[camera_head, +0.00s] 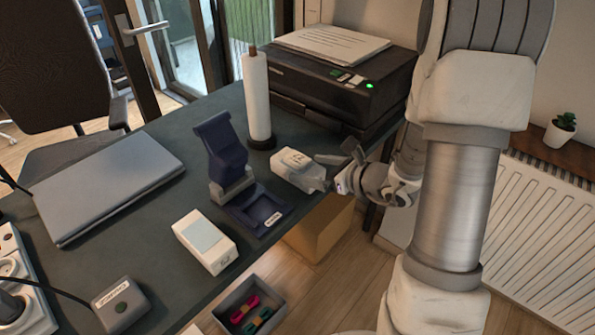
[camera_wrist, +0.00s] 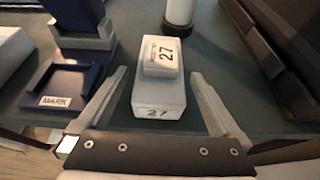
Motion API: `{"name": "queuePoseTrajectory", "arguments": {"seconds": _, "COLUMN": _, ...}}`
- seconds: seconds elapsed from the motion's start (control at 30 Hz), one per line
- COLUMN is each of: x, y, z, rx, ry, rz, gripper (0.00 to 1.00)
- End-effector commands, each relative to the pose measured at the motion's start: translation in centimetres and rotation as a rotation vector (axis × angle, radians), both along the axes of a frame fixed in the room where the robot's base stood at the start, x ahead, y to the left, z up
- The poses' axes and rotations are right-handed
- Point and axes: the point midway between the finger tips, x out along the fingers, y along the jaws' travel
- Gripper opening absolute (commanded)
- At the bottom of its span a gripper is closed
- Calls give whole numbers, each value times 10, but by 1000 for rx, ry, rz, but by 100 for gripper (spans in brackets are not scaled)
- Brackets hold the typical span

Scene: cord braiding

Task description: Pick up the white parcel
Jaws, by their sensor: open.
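The white parcel (camera_head: 296,170) lies on the dark table near its right edge, between the blue stand and the printer. In the wrist view the parcel (camera_wrist: 158,100) is a long white box with a smaller raised block on top. It bears the number 27 on its top label and its near end. My gripper (camera_head: 334,172) is at the parcel's near end. In the wrist view my gripper (camera_wrist: 160,74) is open, with one finger on each side of the parcel.
A blue stand (camera_head: 222,152) with a tray marked MARK (camera_head: 261,212) stands left of the parcel. A white roll (camera_head: 257,100) and a black printer (camera_head: 335,85) stand behind. A white box (camera_head: 205,241) and a laptop (camera_head: 108,185) lie farther left. A cardboard box (camera_head: 320,228) is below the table edge.

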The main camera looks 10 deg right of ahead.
Motion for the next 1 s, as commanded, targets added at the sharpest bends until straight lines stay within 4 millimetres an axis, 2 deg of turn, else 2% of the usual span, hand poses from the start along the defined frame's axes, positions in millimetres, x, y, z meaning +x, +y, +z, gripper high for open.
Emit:
{"name": "queuePoseTrajectory", "arguments": {"seconds": 0.3, "x": 33, "y": 24, "z": -18, "rx": 0, "ry": -2, "rz": 5, "gripper": 100}}
{"name": "queuePoseTrajectory", "arguments": {"seconds": 0.6, "x": 37, "y": 26, "z": -19, "rx": 0, "ry": 0, "rz": 1, "gripper": 100}}
{"name": "queuePoseTrajectory", "arguments": {"seconds": 0.67, "x": 37, "y": 26, "z": -19, "rx": 0, "ry": 0, "rz": 1, "gripper": 91}}
{"name": "queuePoseTrajectory", "arguments": {"seconds": 1.0, "x": 37, "y": 26, "z": -19, "rx": 0, "ry": 0, "rz": 1, "gripper": 30}}
